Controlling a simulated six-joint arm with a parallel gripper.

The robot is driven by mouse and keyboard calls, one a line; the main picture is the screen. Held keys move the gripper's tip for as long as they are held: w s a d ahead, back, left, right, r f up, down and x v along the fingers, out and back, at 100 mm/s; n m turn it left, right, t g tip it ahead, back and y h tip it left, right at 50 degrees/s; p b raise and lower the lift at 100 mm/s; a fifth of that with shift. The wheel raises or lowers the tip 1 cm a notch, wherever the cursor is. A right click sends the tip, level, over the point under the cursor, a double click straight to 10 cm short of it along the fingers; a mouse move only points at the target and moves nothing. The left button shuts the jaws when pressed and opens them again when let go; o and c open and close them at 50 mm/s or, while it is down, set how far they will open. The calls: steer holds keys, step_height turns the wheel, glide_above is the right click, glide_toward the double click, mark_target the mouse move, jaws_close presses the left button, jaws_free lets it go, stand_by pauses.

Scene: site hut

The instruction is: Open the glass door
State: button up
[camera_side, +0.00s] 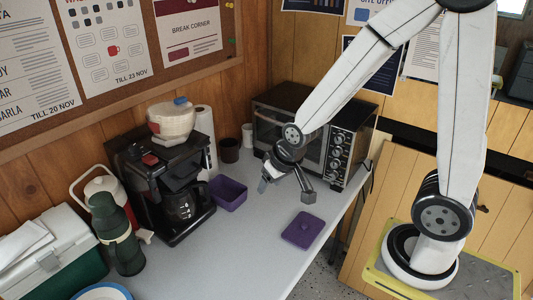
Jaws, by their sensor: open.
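The glass door (269,124) is on the front of a dark countertop oven (293,95) at the back right of the counter. It looks upright and shut. My arm and wrist cross in front of it, so much of the door and its handle are hidden. My gripper (286,192) is in front of the oven, low over the counter and apart from the door as far as I can see. Its two fingers are spread wide and point down, with nothing between them.
A purple lid (302,230) lies on the counter near the right edge. A purple container (229,192) stands left of my gripper, beside a coffee maker (160,180). Brown and white cups stand left of the oven. The front middle counter (240,255) is clear.

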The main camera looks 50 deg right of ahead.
steer(key=w+d+f+m+t+h, duration=0.1)
steer(key=w+d+m+t+h, duration=0.15)
steer(key=w+d+m, duration=0.5)
steer(key=w+d+f+m+t+h, duration=0.2)
steer(key=w+d+m+t, duration=0.2)
steer(key=w, duration=0.6)
steer(key=m+h, duration=1.3)
steer(key=m, duration=0.2)
glide_toward(280, 125)
steer(key=w+d, duration=0.1)
steer(key=d+g, duration=0.1)
steer(key=shift+w+d+r+n, duration=0.25)
steer(key=shift+w+r, duration=0.1)
steer(key=shift+r, duration=0.05)
steer(key=shift+d, duration=0.1)
steer(key=shift+x, duration=3.8)
steer(key=shift+w, duration=0.1)
jaws_close()
